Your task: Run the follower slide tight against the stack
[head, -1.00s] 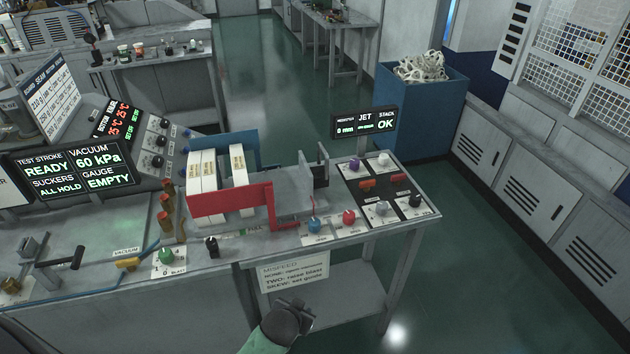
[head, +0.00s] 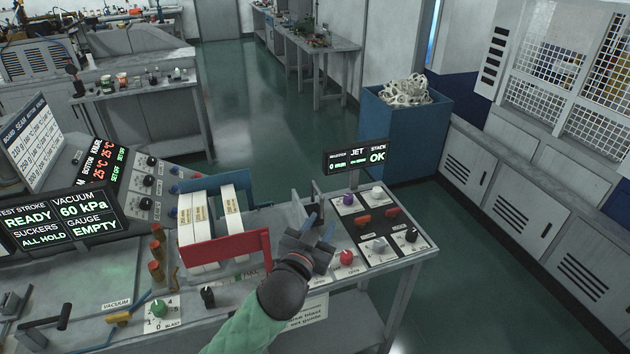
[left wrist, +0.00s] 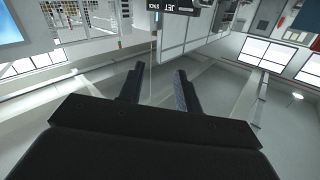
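The stack of white labelled sleeves (head: 200,225) stands upright between a red guide (head: 228,250) and a blue guide (head: 217,184). One white sleeve (head: 233,212) stands a little apart to the right. The likely follower slide, a dark upright plate (head: 297,213), is to the right of the stack with a gap between, partly hidden by my gripper. My left gripper (head: 321,229) is over the right end of the bench, beside this plate, its fingers apart and pointing away. In the left wrist view the fingers (left wrist: 160,70) are apart with nothing between. My right gripper is not in view.
A panel of coloured knobs (head: 378,222) lies right of the gripper, with a red knob (head: 347,258) close by. A green knob (head: 159,308) and black knob (head: 208,297) line the front edge.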

